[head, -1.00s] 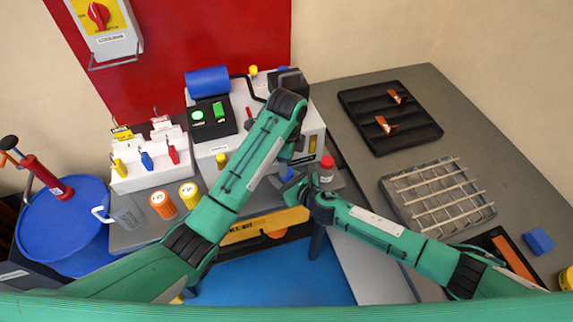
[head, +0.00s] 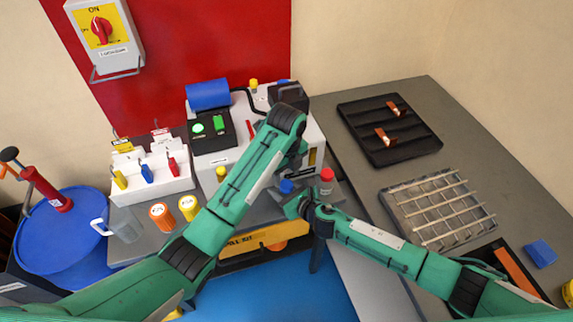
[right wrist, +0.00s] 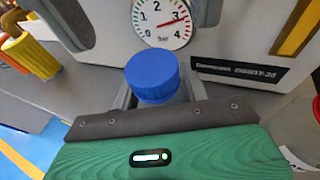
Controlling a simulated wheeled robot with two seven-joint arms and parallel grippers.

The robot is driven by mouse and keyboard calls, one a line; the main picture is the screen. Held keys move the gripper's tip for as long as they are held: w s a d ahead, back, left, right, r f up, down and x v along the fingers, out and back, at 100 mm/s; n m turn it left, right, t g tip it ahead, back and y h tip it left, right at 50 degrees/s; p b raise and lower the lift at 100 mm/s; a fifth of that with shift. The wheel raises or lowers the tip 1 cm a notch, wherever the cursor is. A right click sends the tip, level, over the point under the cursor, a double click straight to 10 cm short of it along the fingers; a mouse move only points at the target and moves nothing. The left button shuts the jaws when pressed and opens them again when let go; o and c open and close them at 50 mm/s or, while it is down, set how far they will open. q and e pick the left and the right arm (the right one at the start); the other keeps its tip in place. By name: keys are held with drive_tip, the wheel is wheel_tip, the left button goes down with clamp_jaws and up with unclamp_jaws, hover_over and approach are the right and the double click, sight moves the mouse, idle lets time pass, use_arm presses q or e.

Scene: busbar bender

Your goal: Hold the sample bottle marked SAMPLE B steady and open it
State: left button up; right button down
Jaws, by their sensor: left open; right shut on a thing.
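A bottle with a blue cap (head: 287,187) stands near the front of the bench machine; the cap also shows upright in the right wrist view (right wrist: 152,75). My right gripper (right wrist: 158,97) is shut on the bottle just below the cap, its fingers on either side. The bottle's body and any label are hidden behind the gripper's green housing. My left gripper (head: 290,168) is open, just above the blue cap in the head view, and partly hidden by its own arm. I cannot tell whether it touches the cap.
A bottle with a red cap (head: 327,175) stands close to the right. The grey machine (head: 235,155) with a pressure gauge (right wrist: 161,22) is behind. A wire rack (head: 438,208) lies right.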

sight(287, 184)
use_arm(q)
drive_tip(key=shift+f, duration=1.95)
drive_tip(key=c, duration=1)
drive_tip(key=shift+n, duration=0.3)
drive_tip(key=n, duration=0.6)
drive_tip(key=o, duration=1.1)
